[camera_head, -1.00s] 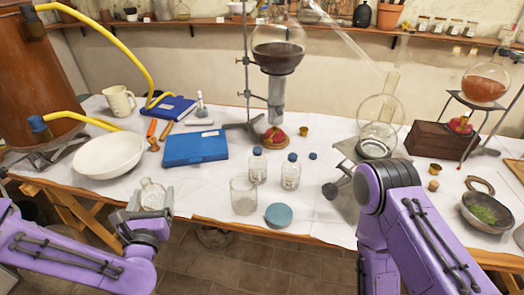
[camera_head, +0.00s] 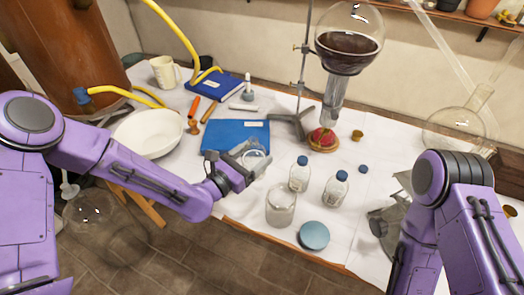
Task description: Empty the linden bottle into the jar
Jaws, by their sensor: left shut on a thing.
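My left gripper (camera_head: 244,166) is shut on a small clear glass bottle (camera_head: 256,160). The bottle is uncapped and partly hidden by the fingers; I cannot read a label or tell what is in it. It is held above the table's front part, behind and to the left of the jar, apart from it. The open glass jar (camera_head: 281,208) stands upright near the table's front edge; I cannot tell its contents. My right arm comes in at the right, but its gripper is out of the picture.
Two blue-capped bottles (camera_head: 300,174) (camera_head: 336,188) stand right of the jar. A round blue lid (camera_head: 314,236) lies in front of it. A loose blue cap (camera_head: 363,169) lies further right.

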